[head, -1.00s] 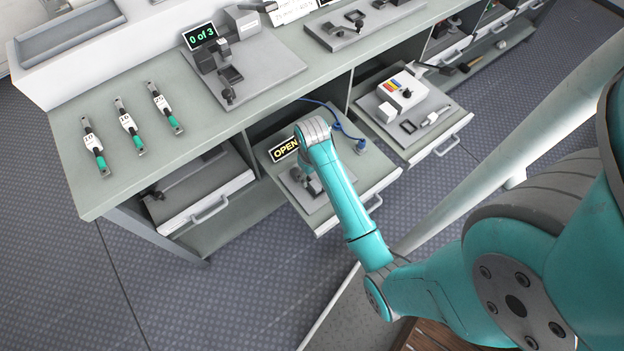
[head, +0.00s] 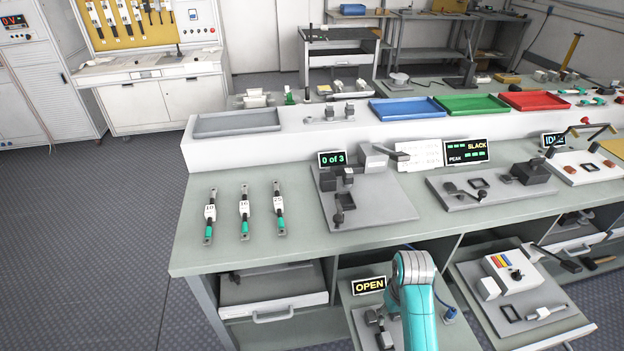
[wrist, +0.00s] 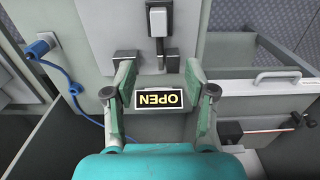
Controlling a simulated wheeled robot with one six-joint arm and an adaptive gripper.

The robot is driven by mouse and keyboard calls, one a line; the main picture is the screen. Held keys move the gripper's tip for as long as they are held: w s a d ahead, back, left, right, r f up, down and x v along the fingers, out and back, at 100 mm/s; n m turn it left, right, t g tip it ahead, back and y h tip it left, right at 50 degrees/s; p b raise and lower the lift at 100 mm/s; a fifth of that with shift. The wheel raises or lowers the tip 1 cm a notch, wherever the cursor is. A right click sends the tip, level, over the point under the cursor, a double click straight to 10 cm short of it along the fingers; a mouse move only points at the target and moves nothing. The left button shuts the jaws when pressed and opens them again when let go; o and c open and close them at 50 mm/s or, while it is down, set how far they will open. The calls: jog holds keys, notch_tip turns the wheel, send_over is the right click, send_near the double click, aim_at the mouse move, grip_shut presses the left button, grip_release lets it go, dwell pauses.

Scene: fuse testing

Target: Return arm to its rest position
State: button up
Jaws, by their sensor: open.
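My arm shows at the bottom of the head view, reaching over a pulled-out drawer (head: 352,300) under the bench. My gripper (wrist: 160,92) is in the wrist view, its two green fingers spread wide with nothing held between them. Between the fingers, farther off, a black sign reading OPEN (wrist: 160,98) appears upside down. The same OPEN sign (head: 369,286) stands in the drawer in the head view, just left of my arm. My gripper's fingers are hidden in the head view.
Three numbered fuses (head: 244,212) lie on the bench top (head: 300,235). A fixture with a "0 of 3" display (head: 332,158) stands beside them. Another drawer (head: 545,325) is pulled out at right. A blue cable (wrist: 62,78) and plug lie left in the wrist view. Floor at left is clear.

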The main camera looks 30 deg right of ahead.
jog(key=s+a+f+t, duration=0.1)
jog(key=a+f, duration=0.1)
jog(key=s+a+f+t, duration=0.1)
jog(key=a+f, duration=0.1)
jog(key=s+a+f+t+h, duration=0.1)
jog(key=s+a+f, duration=0.1)
jog(key=shift+a+n, duration=0.2)
jog(key=shift+n, duration=0.2)
jog(key=s+a, duration=0.1)
jog(key=s+a+t, duration=0.1)
jog(key=shift+s+a+f+t, duration=0.2)
jog(key=shift+a+f+t, duration=0.1)
jog(key=shift+a, duration=0.1)
jog(key=s+a+r+n+t, duration=0.2)
jog(key=s+a+r+t, duration=0.4)
jog(key=s+a+r, duration=0.45)
jog(key=s+r+t+y, duration=0.1)
jog(key=s+r+t, duration=0.3)
jog(key=s+r, duration=0.4)
notch_tip(320, 180, up, 4)
jog(key=shift+d+r, duration=0.1)
jog(key=shift+d, duration=0.05)
